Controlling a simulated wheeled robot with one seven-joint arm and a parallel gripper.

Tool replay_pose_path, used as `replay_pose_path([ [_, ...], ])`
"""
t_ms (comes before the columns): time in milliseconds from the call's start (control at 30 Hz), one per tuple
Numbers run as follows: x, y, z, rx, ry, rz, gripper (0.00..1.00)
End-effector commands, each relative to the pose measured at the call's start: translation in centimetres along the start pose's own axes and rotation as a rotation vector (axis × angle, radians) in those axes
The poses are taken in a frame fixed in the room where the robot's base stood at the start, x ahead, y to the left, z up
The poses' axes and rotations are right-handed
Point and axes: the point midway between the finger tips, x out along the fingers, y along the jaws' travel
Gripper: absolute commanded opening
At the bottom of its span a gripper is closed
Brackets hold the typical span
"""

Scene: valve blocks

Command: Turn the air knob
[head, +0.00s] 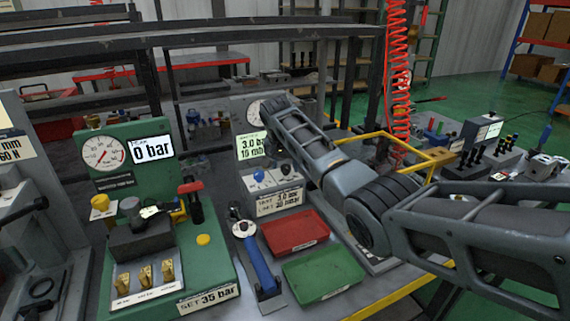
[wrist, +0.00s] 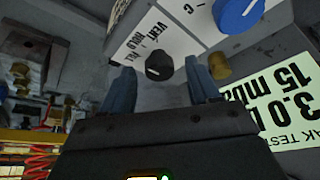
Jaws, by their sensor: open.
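A black knob (wrist: 158,66) with a white pointer line sits on a white plate lettered "VENT" and "HOLD". A blue knob (wrist: 238,12) is beside it. I cannot read which knob is labelled air. In the head view the black knob (head: 285,169) and blue knob (head: 258,175) are under the 3.0 bar display. My gripper (wrist: 158,69) is open, with one blue-grey finger on each side of the black knob. Gaps show between fingers and knob, and I cannot tell how deep they reach. In the head view the fingers are not clear.
A brass fitting (wrist: 218,66) is close behind the right finger in the wrist view. A red tray (head: 295,232) and a green tray (head: 323,273) are in front of the panel. A green 0 bar station (head: 185,265) stands left, with a blue-handled tool (head: 262,266) between.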

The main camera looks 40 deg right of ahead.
Motion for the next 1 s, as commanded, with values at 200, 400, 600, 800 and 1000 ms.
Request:
replay_pose_path([
  [200, -1.5, -0.1, 0.0, 0.0, 0.002, -0.002, 0.61],
  [400, -4.8, -0.1, 0.0, 0.001, 0.003, -0.004, 0.61],
  [600, -7.2, -0.1, 0.0, -0.001, 0.001, -0.001, 0.61],
  [800, -7.8, 0.0, 0.0, 0.0, 0.0, 0.0, 0.61],
  [1000, -7.8, 0.0, 0.0, 0.0, 0.0, 0.0, 0.61],
])
